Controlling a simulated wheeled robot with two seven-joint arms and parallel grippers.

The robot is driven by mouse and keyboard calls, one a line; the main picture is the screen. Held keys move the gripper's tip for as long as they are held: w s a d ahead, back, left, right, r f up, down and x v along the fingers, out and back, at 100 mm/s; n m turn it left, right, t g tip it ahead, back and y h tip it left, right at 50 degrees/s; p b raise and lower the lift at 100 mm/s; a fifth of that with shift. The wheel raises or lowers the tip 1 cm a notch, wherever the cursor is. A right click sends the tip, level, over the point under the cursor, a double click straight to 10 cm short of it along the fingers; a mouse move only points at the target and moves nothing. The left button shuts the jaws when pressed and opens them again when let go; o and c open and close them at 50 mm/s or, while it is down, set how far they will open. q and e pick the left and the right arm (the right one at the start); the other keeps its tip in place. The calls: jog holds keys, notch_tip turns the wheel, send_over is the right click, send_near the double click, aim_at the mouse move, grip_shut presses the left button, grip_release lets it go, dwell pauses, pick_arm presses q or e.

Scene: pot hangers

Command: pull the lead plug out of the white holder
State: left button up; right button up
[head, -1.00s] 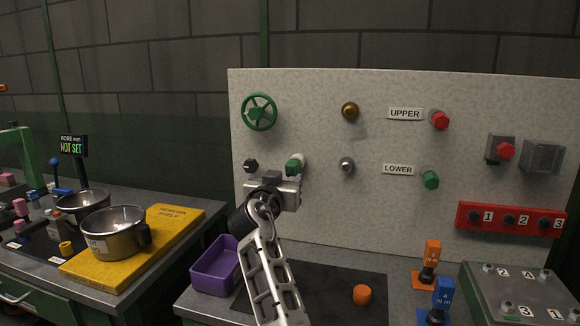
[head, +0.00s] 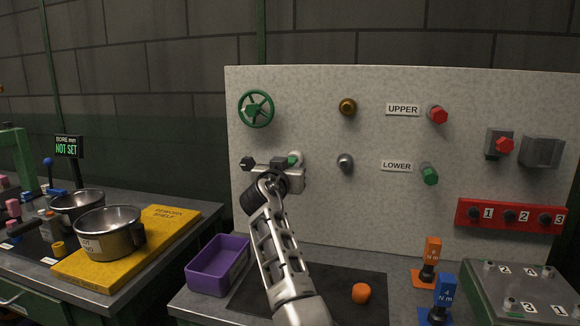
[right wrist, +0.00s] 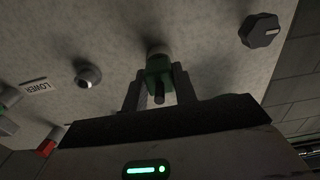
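The green lead plug (head: 294,160) sits in the white holder (head: 299,156) on the grey panel, left of the middle. The plug also shows in the right wrist view (right wrist: 159,72), with the pale holder (right wrist: 157,52) behind it. My right gripper (right wrist: 159,80) has one finger on each side of the plug, close against it. I cannot tell whether both fingers touch it. In the head view my right gripper (head: 287,168) hides the plug's lower part. My left gripper is not in view.
A black knob (head: 247,163) is left of the plug and a metal knob (head: 345,163) is right of it. A green handwheel (head: 256,109) is above. A purple bin (head: 216,266) and an orange cap (head: 361,293) are on the bench below.

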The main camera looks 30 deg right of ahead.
grip_shut()
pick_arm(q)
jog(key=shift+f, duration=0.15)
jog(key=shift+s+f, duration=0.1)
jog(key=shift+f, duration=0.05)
pick_arm(e)
jog(key=shift+a, duration=0.1)
jog(key=shift+s+a, duration=0.1)
jog(key=shift+s+a, duration=0.1)
jog(key=shift+s, duration=0.05)
jog(key=shift+s+a, duration=0.25)
jog(key=shift+a, duration=0.05)
jog(key=shift+s+a, duration=0.2)
jog(key=shift+a, duration=0.05)
jog(key=shift+v, duration=2.15)
